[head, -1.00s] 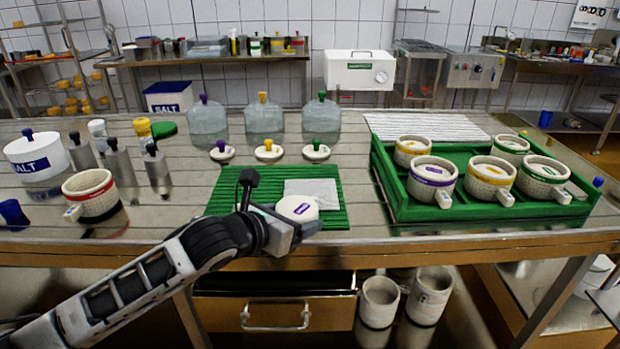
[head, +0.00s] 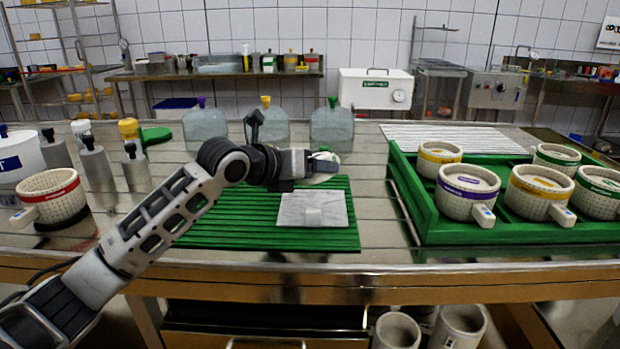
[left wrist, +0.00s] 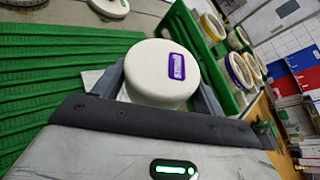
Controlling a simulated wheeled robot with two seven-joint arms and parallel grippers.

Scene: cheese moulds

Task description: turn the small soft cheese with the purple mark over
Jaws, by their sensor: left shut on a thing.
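The small white soft cheese with a purple mark (left wrist: 160,78) is between the two fingers of my left gripper (left wrist: 165,95), and its marked face shows in the left wrist view. In the head view my left gripper (head: 312,165) is held above the back part of the green ribbed mat (head: 215,220), shut on the cheese, which is mostly hidden there. A grey-white slab or cloth (head: 295,208) lies on the mat, in front of and below the gripper. My right gripper is in neither view.
A green tray (head: 420,228) with several banded moulds stands at the right. Glass jars (head: 205,130) stand behind the arm. A red-banded mould (head: 50,200) and metal cylinders (head: 97,168) stand at the left.

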